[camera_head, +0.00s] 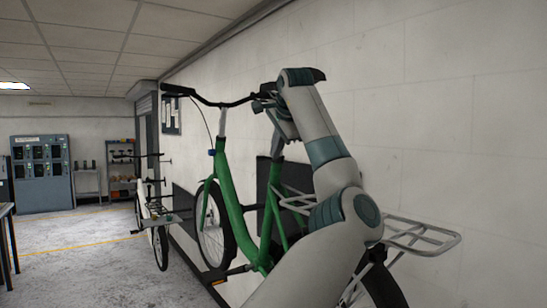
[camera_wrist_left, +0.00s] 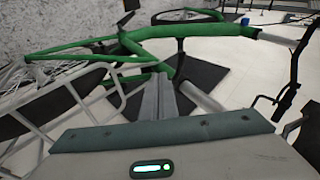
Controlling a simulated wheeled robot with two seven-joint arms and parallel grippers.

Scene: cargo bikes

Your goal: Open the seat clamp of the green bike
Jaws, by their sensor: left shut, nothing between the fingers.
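The green bike (camera_head: 228,190) stands upright along the wall in the head view. Its green frame (camera_wrist_left: 190,31) also crosses the upper part of the left wrist view. My left arm rises in front of the bike's rear half and bends down at the top. My left gripper (camera_head: 284,125) points down near the top of the seat tube (camera_head: 270,205). In the left wrist view its fingers (camera_wrist_left: 159,98) are together and empty, with a pale tube (camera_wrist_left: 203,97) just to their right. The seat clamp cannot be made out; my arm covers much of the saddle area. My right gripper is out of view.
The bike's rear rack (camera_head: 425,238) sticks out to the right of my arm, and its handlebar (camera_head: 215,98) reaches left. A white bike (camera_head: 155,215) stands further back. A blue-grey cabinet (camera_head: 40,172) is at the far left. The floor at left is mostly clear.

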